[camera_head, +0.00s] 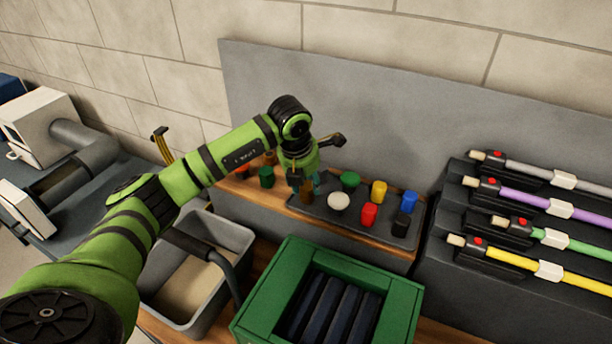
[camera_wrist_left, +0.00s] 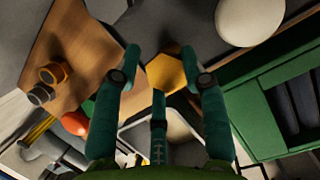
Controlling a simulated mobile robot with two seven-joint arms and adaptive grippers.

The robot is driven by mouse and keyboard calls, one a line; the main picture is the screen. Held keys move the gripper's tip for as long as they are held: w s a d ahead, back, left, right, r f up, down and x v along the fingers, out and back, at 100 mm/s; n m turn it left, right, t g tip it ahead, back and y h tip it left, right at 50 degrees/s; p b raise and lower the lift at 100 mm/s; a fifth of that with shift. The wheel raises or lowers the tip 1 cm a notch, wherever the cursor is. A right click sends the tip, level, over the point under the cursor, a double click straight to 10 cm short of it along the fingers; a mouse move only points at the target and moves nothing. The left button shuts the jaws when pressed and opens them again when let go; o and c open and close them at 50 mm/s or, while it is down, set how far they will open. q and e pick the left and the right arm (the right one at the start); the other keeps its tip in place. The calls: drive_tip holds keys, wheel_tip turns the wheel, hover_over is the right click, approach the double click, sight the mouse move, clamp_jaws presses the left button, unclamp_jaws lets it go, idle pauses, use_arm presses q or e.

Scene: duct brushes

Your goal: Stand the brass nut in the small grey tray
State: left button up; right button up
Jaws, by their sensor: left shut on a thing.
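My left gripper (camera_head: 305,184) is over the left end of the dark grey tray (camera_head: 343,218) on the wooden shelf. In the left wrist view its teal fingers (camera_wrist_left: 161,82) are shut on the brass nut (camera_wrist_left: 167,73), a golden six-sided piece at the fingertips. A brown shape (camera_head: 306,194) shows just under the gripper in the head view; I cannot tell whether it is the nut. I cannot tell whether the nut touches the tray. My right gripper is not in view.
The tray holds a white round piece (camera_head: 338,201) and red (camera_head: 368,215), yellow (camera_head: 378,192), green (camera_head: 349,180), blue and black pieces. A green crate (camera_head: 255,318) stands in front, a grey bin (camera_head: 236,237) at left. Brushes with coloured handles (camera_head: 570,212) lie at right.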

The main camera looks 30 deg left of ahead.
use_arm(q)
drive_tip(key=shift+f, duration=0.2)
drive_tip(key=o, duration=1.2)
drive_tip(key=shift+c, duration=0.2)
drive_tip(key=shift+r, duration=0.1)
drive_tip(key=shift+r, duration=0.2)
drive_tip(key=shift+r+b, duration=0.3)
drive_tip(key=shift+r, duration=0.05)
drive_tip(key=b+v, duration=0.3)
drive_tip(key=v, duration=0.8)
drive_tip(key=shift+s, duration=0.2)
